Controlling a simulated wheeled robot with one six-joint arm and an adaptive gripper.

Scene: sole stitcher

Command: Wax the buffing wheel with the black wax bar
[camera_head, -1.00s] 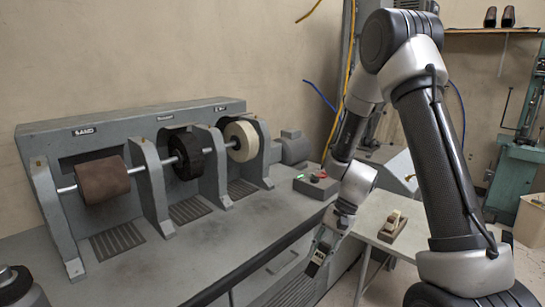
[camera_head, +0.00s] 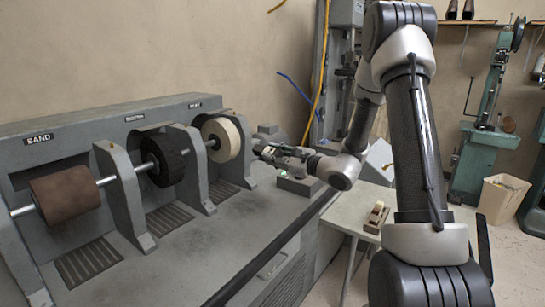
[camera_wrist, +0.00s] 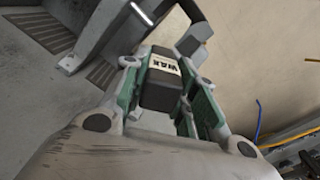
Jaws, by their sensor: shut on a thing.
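The cream buffing wheel (camera_head: 229,139) is the rightmost wheel on the machine's shaft. My gripper (camera_head: 263,150) is just right of it at about shaft height, pointing left toward it. In the wrist view, the black wax bar (camera_wrist: 160,88), with a pale "WAX" label, is between the green-padded fingers of my gripper (camera_wrist: 162,85), which is shut on it. In the head view the bar is too small and hidden to make out well. I cannot tell whether the bar touches the wheel.
The brown sanding drum (camera_head: 66,194) and a black brush wheel (camera_head: 165,160) share the shaft, between grey upright supports (camera_head: 192,165). A grey control box (camera_head: 299,185) is below my wrist. A side table (camera_head: 345,217) holds a small cream-and-brown item (camera_head: 376,214).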

